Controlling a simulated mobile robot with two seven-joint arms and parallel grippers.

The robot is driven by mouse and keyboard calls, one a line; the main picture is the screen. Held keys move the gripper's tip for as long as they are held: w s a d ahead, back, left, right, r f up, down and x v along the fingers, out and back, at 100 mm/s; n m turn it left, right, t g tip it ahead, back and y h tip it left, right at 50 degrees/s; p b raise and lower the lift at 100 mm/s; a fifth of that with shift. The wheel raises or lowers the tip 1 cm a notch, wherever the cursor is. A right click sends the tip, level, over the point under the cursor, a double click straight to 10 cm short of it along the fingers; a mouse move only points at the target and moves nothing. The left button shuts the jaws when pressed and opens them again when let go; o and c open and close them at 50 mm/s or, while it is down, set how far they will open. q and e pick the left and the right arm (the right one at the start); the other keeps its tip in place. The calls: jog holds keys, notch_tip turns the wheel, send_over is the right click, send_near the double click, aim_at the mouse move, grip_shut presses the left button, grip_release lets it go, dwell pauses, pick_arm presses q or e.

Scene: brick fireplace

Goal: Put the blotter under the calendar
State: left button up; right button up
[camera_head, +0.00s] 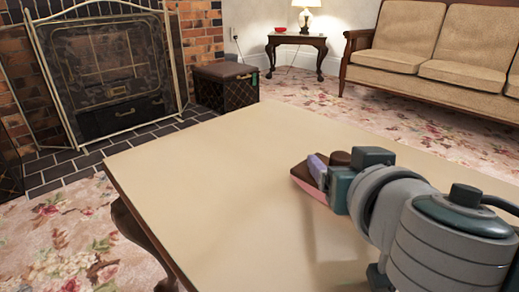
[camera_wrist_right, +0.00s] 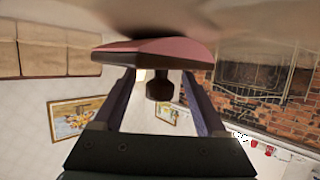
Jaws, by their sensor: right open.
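The blotter is a rocker blotter with a brown body, a round brown knob and a pink underside. In the head view the blotter (camera_head: 303,173) stands on the table, partly hidden behind my right gripper (camera_head: 322,169). In the right wrist view, which is upside down, the blotter's knob (camera_wrist_right: 159,88) lies between the two fingers of the right gripper (camera_wrist_right: 159,82). The fingers are open, with a gap on each side of the knob. No calendar can be made out in either view. My left gripper is not in view.
The beige table top (camera_head: 215,165) is bare to the left of the blotter. A brick fireplace with a screen (camera_head: 105,70), a dark box (camera_head: 225,87), a side table with a lamp (camera_head: 297,42) and a sofa (camera_head: 440,50) stand beyond it.

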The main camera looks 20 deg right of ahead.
grip_shut()
dwell(0.4)
